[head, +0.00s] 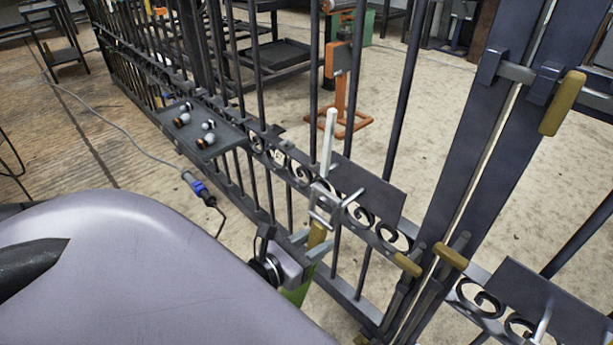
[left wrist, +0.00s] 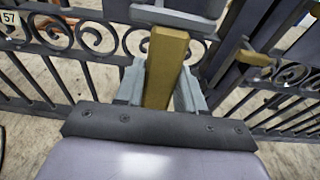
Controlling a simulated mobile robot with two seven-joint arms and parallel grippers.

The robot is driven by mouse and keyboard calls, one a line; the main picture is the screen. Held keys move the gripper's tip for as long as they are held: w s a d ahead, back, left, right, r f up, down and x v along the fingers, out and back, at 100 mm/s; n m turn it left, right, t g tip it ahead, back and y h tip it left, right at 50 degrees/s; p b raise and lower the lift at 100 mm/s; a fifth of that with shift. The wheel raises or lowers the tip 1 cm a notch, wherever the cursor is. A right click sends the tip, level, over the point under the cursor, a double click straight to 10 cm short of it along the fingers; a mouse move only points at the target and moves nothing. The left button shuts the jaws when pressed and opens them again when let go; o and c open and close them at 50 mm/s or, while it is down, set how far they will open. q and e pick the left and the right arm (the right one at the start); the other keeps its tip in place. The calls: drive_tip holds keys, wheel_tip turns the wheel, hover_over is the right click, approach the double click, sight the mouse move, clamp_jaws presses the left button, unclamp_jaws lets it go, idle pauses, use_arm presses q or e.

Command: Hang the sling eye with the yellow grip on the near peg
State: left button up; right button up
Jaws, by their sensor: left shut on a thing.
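The yellow grip (head: 317,235) is held upright in my left gripper (head: 312,248); it also shows in the left wrist view (left wrist: 166,62) between the two grey fingers (left wrist: 160,90). The grey sling eye (head: 322,203) is above the grip, and its lower part shows at the top of the left wrist view (left wrist: 172,12). A light grey peg (head: 352,197) sticks out from a dark plate (head: 375,190) on the gate, close to the right of the eye. I cannot tell whether the eye touches or surrounds the peg. My right gripper is not in view.
The dark barred gate (head: 390,110) has scrolls along its rail. Another plate (head: 575,315) with a peg (head: 543,322) is at the lower right. Brass-coloured handles (head: 562,103) stand out on the right. A ledge (head: 203,135) with several small knobs is at the left.

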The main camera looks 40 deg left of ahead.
use_arm(q)
drive_tip(key=f+b, duration=0.1)
drive_tip(key=a+f, duration=0.1)
drive_tip(key=f, duration=0.1)
drive_tip(key=f+b, duration=0.1)
drive_tip(key=f, duration=0.1)
drive_tip(key=shift+s+a+f+b, duration=0.15)
drive_tip(key=shift+s+f+b, duration=0.1)
drive_tip(key=shift+s+b, duration=0.1)
drive_tip(key=shift+w, duration=0.5)
drive_tip(key=x, duration=0.9)
drive_tip(key=shift+w+b, duration=0.25)
drive_tip(key=shift+b, duration=0.05)
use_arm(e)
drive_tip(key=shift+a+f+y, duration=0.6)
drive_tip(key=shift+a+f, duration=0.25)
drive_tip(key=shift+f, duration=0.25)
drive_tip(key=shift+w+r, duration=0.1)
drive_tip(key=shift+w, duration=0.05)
